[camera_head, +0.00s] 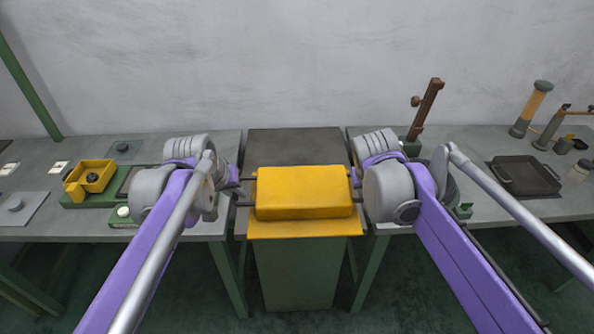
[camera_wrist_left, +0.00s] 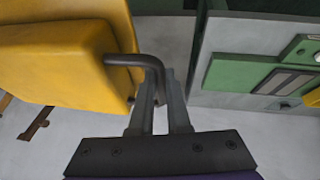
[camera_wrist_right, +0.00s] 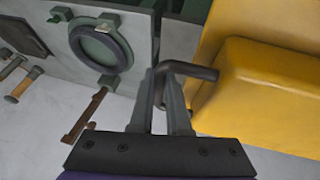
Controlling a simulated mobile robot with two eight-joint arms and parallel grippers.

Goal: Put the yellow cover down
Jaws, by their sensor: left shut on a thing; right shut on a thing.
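The yellow cover (camera_head: 304,192) is a boxy shell with a flange at its front, between my two grippers over the middle stand. Dark bent handles stick out from its sides. My left gripper (camera_head: 240,188) is shut on the left handle (camera_wrist_left: 135,62), beside the cover (camera_wrist_left: 60,60). My right gripper (camera_head: 357,180) is shut on the right handle (camera_wrist_right: 185,70), beside the cover (camera_wrist_right: 265,85). The cover looks level. I cannot tell whether its underside touches the stand (camera_head: 296,146), whose dark top shows behind it.
Grey benches stand left (camera_head: 40,160) and right (camera_head: 475,160) of the stand. The left one holds a yellow open box (camera_head: 89,175) on a green base. The right one holds a brown post (camera_head: 428,105), a dark tray (camera_head: 525,176) and upright tools (camera_head: 531,108). A wall is behind.

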